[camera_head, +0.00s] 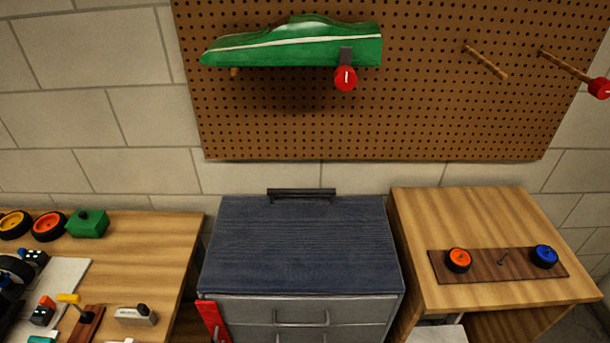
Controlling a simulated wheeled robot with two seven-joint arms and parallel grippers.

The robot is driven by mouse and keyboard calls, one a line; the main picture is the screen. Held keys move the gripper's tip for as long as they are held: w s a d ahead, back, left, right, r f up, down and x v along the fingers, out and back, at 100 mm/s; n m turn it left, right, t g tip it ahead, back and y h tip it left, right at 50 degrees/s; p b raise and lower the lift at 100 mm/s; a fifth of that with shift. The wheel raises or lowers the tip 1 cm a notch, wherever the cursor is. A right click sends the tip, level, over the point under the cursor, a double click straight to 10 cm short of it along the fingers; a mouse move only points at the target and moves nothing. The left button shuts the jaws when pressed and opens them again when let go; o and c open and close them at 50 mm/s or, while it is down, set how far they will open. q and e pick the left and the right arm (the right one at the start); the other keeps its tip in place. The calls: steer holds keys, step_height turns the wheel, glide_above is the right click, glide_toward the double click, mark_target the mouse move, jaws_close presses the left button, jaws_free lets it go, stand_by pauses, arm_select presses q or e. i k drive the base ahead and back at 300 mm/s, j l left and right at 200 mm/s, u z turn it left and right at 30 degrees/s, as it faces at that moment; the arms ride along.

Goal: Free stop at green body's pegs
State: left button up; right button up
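The green car body (300,45) with a white stripe hangs on the brown pegboard (440,120), resting on pegs near its lower edge. A short wooden peg end (234,72) pokes out under its left part. The peg behind this stop is hidden. Neither of my grippers is in view.
A bare peg (486,62) and a peg with another red stop (600,88) stick out at right. A dark blue-topped drawer cabinet (300,245) stands below. The left table (160,250) holds wheels, a green block and small parts.

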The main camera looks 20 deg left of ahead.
mark_target(346, 79)
steer(key=k+l, duration=0.15)
steer(key=l, duration=0.2)
steer(key=k+l, duration=0.1)
steer(key=l, duration=0.3)
steer(key=k+l, duration=0.15)
steer(key=l, duration=0.2)
steer(key=k+l+u, duration=0.1)
steer(key=l, duration=0.25)
steer(key=k+l, duration=0.15)
steer(key=l, duration=0.2)
steer(key=k+l, duration=0.15)
steer(key=l, duration=0.2)
